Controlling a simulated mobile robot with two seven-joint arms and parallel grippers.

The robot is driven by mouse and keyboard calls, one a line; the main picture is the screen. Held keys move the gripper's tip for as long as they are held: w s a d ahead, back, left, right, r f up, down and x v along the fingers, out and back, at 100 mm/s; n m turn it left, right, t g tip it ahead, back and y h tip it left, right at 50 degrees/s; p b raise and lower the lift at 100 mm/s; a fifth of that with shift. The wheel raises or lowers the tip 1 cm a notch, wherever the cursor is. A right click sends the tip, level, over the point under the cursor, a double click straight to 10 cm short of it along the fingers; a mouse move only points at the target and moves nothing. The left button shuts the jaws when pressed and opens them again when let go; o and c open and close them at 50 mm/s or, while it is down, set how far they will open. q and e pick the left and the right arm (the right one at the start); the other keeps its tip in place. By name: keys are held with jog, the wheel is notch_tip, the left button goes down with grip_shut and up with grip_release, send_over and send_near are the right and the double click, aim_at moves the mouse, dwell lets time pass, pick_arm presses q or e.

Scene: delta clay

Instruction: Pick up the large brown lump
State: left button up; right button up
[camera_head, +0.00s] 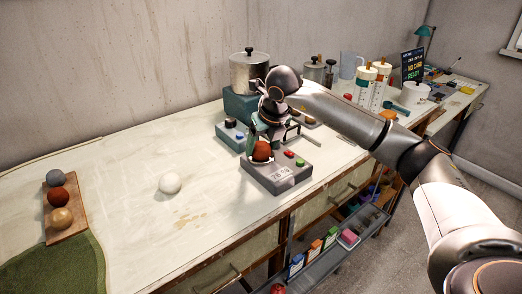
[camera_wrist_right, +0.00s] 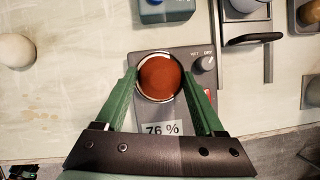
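A large reddish-brown round lump (camera_head: 262,150) sits on a grey device with a 76 % display (camera_head: 278,178). In the right wrist view the lump (camera_wrist_right: 159,77) rests in a pale round ring on the device (camera_wrist_right: 150,113). My right gripper (camera_head: 262,146) is directly above the device and points down. Its green fingers (camera_wrist_right: 158,80) stand on either side of the lump, with the pale ring showing between lump and fingers. It looks open, with no clear grip on the lump. My left gripper is out of view.
A white ball (camera_head: 170,183) lies on the table to the left. A wooden board (camera_head: 49,228) at far left carries grey, brown and tan balls. A teal device (camera_head: 231,136) and a metal pot (camera_head: 249,72) stand behind. The table between is clear.

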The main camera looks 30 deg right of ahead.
jog(key=c, duration=0.9)
grip_shut()
jog(key=shift+r, duration=0.15)
